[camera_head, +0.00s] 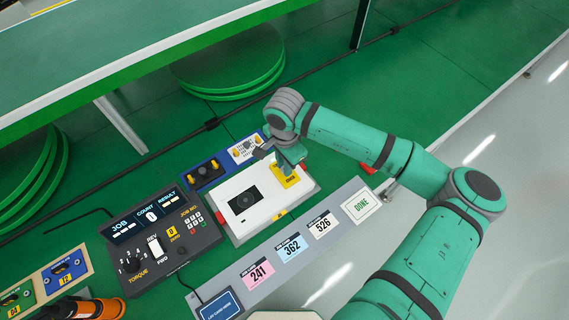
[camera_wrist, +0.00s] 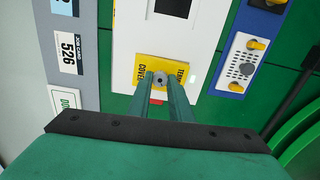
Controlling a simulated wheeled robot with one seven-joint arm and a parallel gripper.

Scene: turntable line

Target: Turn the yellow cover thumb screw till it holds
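The yellow cover (camera_wrist: 143,72), lettered in black, lies at one end of the white unit (camera_wrist: 124,29). In the head view the yellow cover (camera_head: 283,188) is partly hidden under my gripper (camera_head: 287,168). A small grey thumb screw (camera_wrist: 160,78) shows on the middle of the cover. In the wrist view my gripper (camera_wrist: 161,80) has its two green fingertips on either side of the screw, close against it with no clear gap. The screw's seat is hidden.
A blue tray with yellow posts (camera_head: 205,172) and a white perforated panel (camera_head: 243,149) stand behind the unit. A black torque and count panel (camera_head: 160,243) is at left. A grey strip of numbered cards (camera_head: 292,246) runs along the front.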

